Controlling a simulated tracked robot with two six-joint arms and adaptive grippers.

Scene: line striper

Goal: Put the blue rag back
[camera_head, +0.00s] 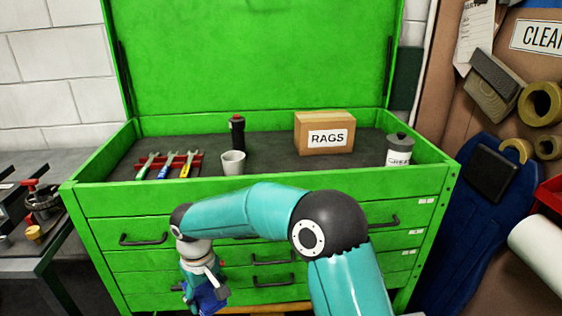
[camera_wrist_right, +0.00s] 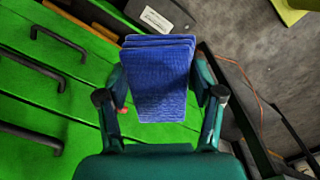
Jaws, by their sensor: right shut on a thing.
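The blue rag (camera_wrist_right: 160,62) is a folded stack of cloth held between the two fingers of my right gripper (camera_wrist_right: 160,88) in the wrist view. In the head view my right gripper (camera_head: 205,285) hangs low in front of the drawers at the left, and a bit of the blue rag (camera_head: 213,299) shows beside it. A cardboard box labelled RAGS (camera_head: 310,141) stands in the top tray of the green tool chest (camera_head: 110,198), well above and to the right of the gripper. My left gripper is not in view.
The chest's lid (camera_head: 250,55) is up. The tray also holds wrenches in a red rack (camera_head: 182,163), a black bottle (camera_head: 237,130), a grey cup (camera_head: 233,162) and a grease can (camera_head: 399,150). Drawer handles (camera_head: 143,239) stick out in front. A bench (camera_head: 40,240) stands at the left.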

